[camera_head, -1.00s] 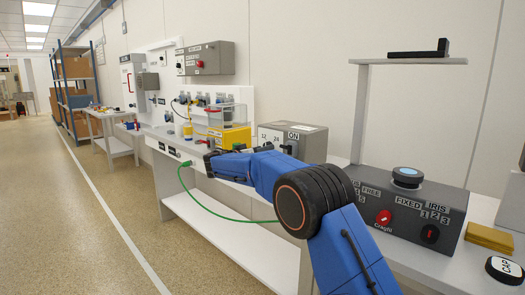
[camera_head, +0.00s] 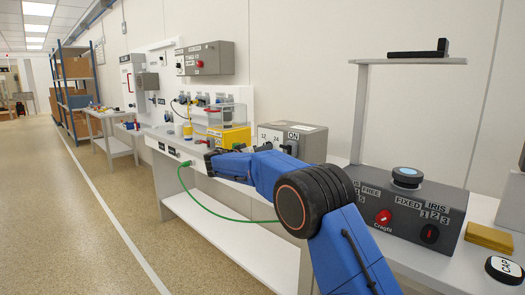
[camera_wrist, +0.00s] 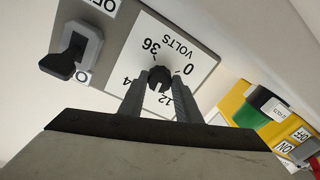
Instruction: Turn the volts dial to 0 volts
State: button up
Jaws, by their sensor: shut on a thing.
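In the wrist view, the volts dial (camera_wrist: 159,76) is a small dark knob on a white plate (camera_wrist: 183,57) that shows upside down. The plate is marked VOLTS, with 36, 0, 12 and 24 around the knob. My gripper (camera_wrist: 160,88) is shut on the knob, one finger on each side. Which mark the knob points at is hard to tell. In the head view, the grey supply box (camera_head: 312,147) stands on the bench, with 12, 24 and ON labels showing. My blue arm hides the lower part of its front, and my fingers cannot be made out there.
In the wrist view, a lever switch (camera_wrist: 72,52) with ON and OFF labels sits left of the dial. A yellow unit (camera_wrist: 237,100) with a green part is at the right. In the head view, a green cable (camera_head: 225,214) hangs before the bench, and a dark control box (camera_head: 455,205) stands right.

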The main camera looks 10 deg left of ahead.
jog(key=n, duration=0.6)
jog(key=shift+r+n+g, duration=0.15)
jog(key=shift+n+g, duration=0.15)
jog(key=n, duration=0.3)
jog(key=shift+n, duration=0.3)
jog(key=n, duration=0.3)
jog(key=shift+r+g, duration=0.1)
jog(key=shift+g, duration=0.2)
jog(key=n, duration=0.5)
jog(key=shift+a+h, duration=0.15)
jog(key=shift+h, duration=0.25)
jog(key=n, duration=0.5)
jog(key=shift+w+n, duration=0.1)
jog(key=shift+n, duration=0.3)
jog(key=shift+g+h, duration=0.3)
jog(key=o, duration=1.1)
jog(key=shift+c, duration=0.2)
jog(key=shift+a+r, duration=0.1)
